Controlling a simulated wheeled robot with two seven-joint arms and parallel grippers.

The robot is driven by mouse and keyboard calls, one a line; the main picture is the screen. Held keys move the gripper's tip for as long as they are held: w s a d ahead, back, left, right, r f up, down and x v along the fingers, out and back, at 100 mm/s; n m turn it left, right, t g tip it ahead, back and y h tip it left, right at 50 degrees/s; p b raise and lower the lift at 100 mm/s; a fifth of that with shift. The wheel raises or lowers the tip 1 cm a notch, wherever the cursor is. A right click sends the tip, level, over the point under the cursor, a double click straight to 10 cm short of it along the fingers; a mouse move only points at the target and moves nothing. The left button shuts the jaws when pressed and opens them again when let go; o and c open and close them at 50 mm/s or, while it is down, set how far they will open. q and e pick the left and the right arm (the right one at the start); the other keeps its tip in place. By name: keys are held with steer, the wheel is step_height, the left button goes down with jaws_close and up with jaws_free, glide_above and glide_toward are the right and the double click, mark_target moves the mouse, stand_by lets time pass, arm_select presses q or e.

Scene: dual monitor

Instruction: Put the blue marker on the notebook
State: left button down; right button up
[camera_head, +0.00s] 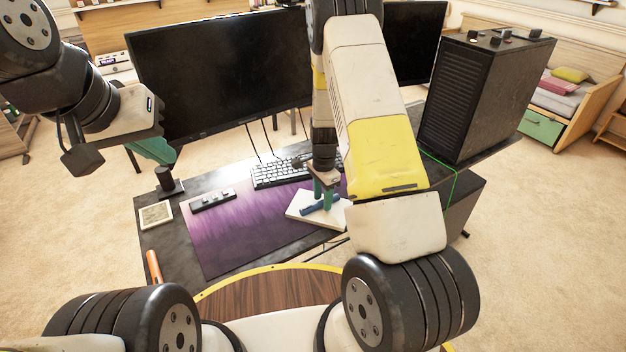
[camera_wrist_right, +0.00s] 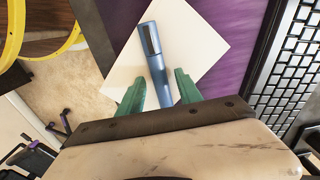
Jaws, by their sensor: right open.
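The white notebook (camera_head: 300,210) lies near the right front of the desk, partly over the purple mat. The blue marker (camera_head: 312,211) appears to lie on it; in the right wrist view the marker (camera_wrist_right: 156,62) is over the notebook (camera_wrist_right: 190,50), its near end between the fingers. My right gripper (camera_head: 324,197) points down over the notebook. Its green fingers (camera_wrist_right: 158,90) are open on either side of the marker, with gaps. My left gripper (camera_head: 155,150) hangs at the desk's left, away from both; its finger opening is not clear.
A purple mat (camera_head: 240,229) covers the desk's middle, with a keyboard (camera_head: 275,175) behind. A black remote-like object (camera_head: 213,200) lies on the mat's left part. Two monitors (camera_head: 220,70) stand behind, and a black PC tower (camera_head: 480,95) at right. My right arm hides part of the desk.

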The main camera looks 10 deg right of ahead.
step_height(320, 180, up, 12)
steer(key=f, duration=0.1)
step_height(320, 180, up, 18)
steer(key=n+t+y, duration=0.2)
steer(key=n+t, duration=0.1)
steer(key=n, duration=0.3)
glide_above(322, 201)
steer(key=s+a, duration=0.2)
steer(key=s, duration=0.6)
steer(key=s+r+n+t, duration=0.1)
steer(key=s+r+n, duration=0.3)
steer(key=s, duration=0.4)
steer(key=s+a+r+n+t, duration=0.1)
steer(key=s+r+n, duration=0.3)
steer(key=s, duration=0.4)
steer(key=shift+s+r+n+t, duration=0.35)
steer(key=shift+r+t, duration=0.25)
steer(key=shift+r, duration=0.2)
